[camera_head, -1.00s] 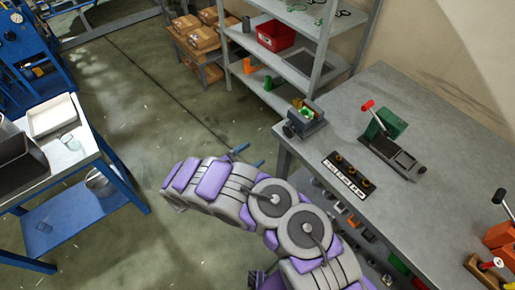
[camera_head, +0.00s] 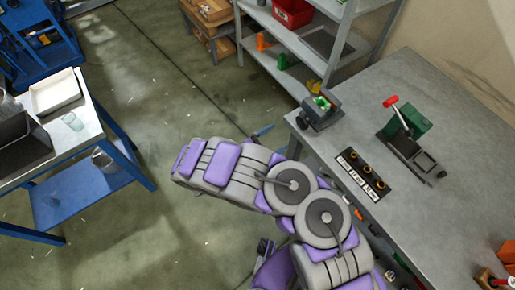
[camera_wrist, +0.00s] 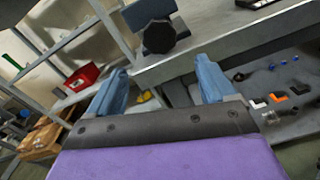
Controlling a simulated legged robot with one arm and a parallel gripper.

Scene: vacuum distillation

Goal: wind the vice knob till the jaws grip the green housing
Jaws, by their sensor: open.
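The dark vice knob (camera_head: 301,122) is on the vice's left side. In the wrist view the faceted black knob (camera_wrist: 159,37) faces me beyond the fingertips, with the vice body (camera_wrist: 147,12) behind it. My gripper (camera_wrist: 160,78) is open and empty, its blue fingers apart, short of the knob. In the head view my arm partly hides the gripper.
The workbench (camera_head: 440,80) carries a green press with a red handle (camera_head: 408,122) and a labelled black strip (camera_head: 364,174). A shelf rack (camera_head: 290,45) with a red bin (camera_head: 293,12) stands behind the vice. A blue cart (camera_head: 75,190) is at left; open floor lies between.

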